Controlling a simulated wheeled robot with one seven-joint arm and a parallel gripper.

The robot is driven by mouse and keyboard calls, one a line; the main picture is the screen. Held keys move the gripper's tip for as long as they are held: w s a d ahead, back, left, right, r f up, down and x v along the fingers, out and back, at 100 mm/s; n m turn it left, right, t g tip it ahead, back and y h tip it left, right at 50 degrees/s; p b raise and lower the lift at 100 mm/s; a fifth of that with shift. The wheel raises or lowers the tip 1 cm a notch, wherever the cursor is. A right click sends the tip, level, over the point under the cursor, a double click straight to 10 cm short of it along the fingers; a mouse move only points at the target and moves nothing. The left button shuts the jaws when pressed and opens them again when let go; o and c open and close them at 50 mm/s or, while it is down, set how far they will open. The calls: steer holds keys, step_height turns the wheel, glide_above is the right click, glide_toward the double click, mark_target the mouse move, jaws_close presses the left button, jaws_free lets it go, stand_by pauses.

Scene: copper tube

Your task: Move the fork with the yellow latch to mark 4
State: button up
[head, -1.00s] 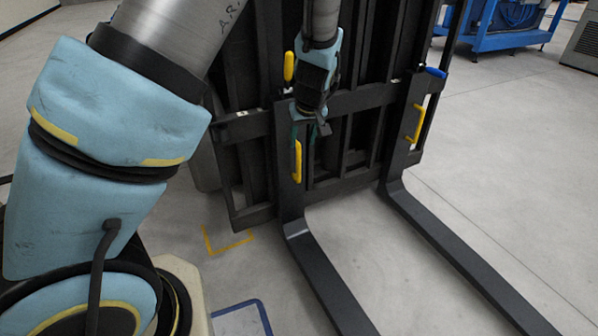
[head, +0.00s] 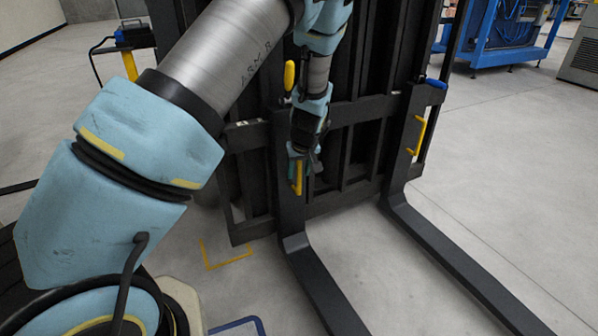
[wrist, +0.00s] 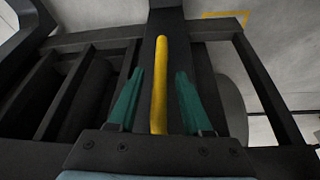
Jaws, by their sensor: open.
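The fork with the yellow latch is the left black fork (head: 322,283). Its yellow latch (head: 289,75) stands at the top of its shank, and a yellow handle (head: 297,180) is on the shank lower down. My gripper (head: 298,163) is at this handle and covers its upper part. In the wrist view, the handle (wrist: 159,105) runs between the two green fingers of my gripper (wrist: 160,73). The fingers are open, with a gap on each side of the handle. Pale spots on the upper carriage bar (head: 345,112) are too small to read as marks.
The right fork (head: 450,253) has a blue latch (head: 436,84) and its own yellow handle (head: 418,136). Both forks reach forward over open grey floor. A yellow floor corner mark (head: 227,258) lies left of the forks. A blue cart (head: 500,45) stands behind on the right.

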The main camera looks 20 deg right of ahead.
jaws_close()
stand_by(1.4)
